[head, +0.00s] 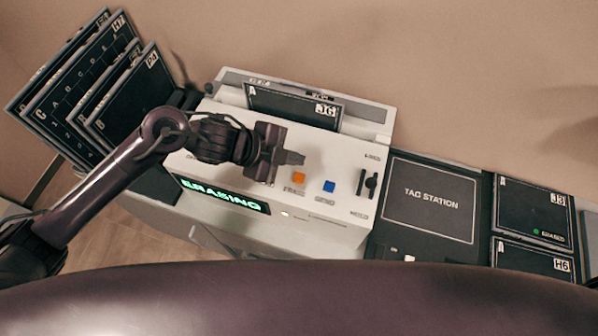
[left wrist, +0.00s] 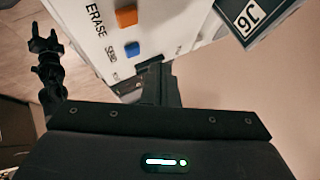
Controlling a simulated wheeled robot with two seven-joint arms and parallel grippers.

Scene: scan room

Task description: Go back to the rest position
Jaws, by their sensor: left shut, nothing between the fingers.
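My left gripper (head: 290,160) reaches in from the left in the head view. It is over the white machine (head: 335,214), just above the orange button (head: 298,177), with its fingers closed and nothing held. Whether it touches the panel cannot be told. In the left wrist view the closed fingers (left wrist: 160,86) show beside the orange button (left wrist: 126,16) and the blue button (left wrist: 132,49). The machine's display (head: 222,195) glows green with "ERASING". My right gripper is not seen in the head view.
A plate marked J6 (head: 293,106) stands in the machine's back slot. A rack of dark plates (head: 75,88) stands at left. The tag station (head: 431,199) and plates J3 (head: 532,207) and H6 (head: 533,258) lie at right. A dark jointed part (left wrist: 50,75) shows in the left wrist view.

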